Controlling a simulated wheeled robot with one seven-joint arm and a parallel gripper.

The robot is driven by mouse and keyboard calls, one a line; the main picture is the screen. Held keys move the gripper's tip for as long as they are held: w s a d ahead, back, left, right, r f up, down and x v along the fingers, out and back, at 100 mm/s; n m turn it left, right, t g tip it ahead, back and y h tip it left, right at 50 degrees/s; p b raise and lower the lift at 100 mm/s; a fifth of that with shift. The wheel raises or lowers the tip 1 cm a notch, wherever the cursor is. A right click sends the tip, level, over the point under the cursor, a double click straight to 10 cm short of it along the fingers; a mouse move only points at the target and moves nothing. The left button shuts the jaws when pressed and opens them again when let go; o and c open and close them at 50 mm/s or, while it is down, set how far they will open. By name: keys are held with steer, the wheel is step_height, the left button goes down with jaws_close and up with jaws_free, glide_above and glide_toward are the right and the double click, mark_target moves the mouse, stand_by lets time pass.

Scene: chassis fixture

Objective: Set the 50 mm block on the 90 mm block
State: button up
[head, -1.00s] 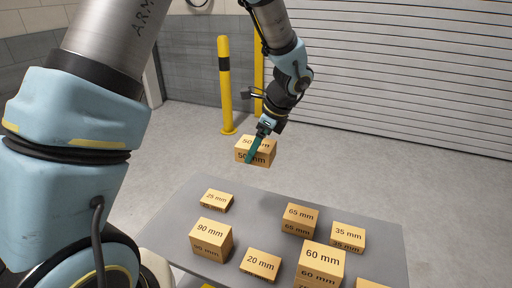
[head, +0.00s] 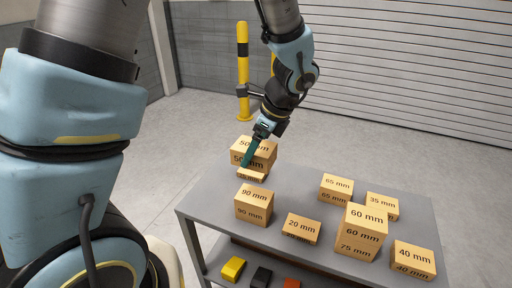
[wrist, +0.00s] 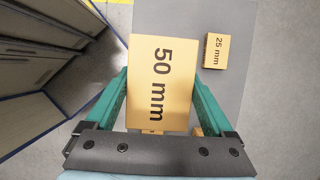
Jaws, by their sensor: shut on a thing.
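The 50 mm block (head: 262,148) is a wooden block held by my gripper (head: 251,151), whose teal fingers are shut on its sides. In the head view it hangs near the table's far left edge and partly covers the 25 mm block (head: 251,177). In the wrist view the 50 mm block (wrist: 162,82) fills the space between the fingers, apart from the 25 mm block (wrist: 214,51). The 90 mm block (head: 254,207) stands on the table nearer the camera, its top bare. Wooden edges show below the held block in the wrist view; I cannot tell whose.
On the grey table (head: 300,180) are the 65 mm block (head: 335,188), 35 mm block (head: 382,204), 20 mm block (head: 302,228) and 40 mm block (head: 412,259). The 60 mm block (head: 366,220) sits on the 75 mm block (head: 357,246). A lower shelf holds coloured pieces.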

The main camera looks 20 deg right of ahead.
steer(key=shift+f+b, duration=3.05)
steer(key=shift+f, duration=0.25)
steer(key=shift+f+b, duration=0.75)
steer(key=shift+f, duration=0.7)
steer(key=shift+p, duration=0.6)
steer(key=shift+f+b, duration=1.05)
steer(key=shift+f, duration=0.35)
steer(key=o, duration=1.3)
steer(key=shift+c, duration=0.2)
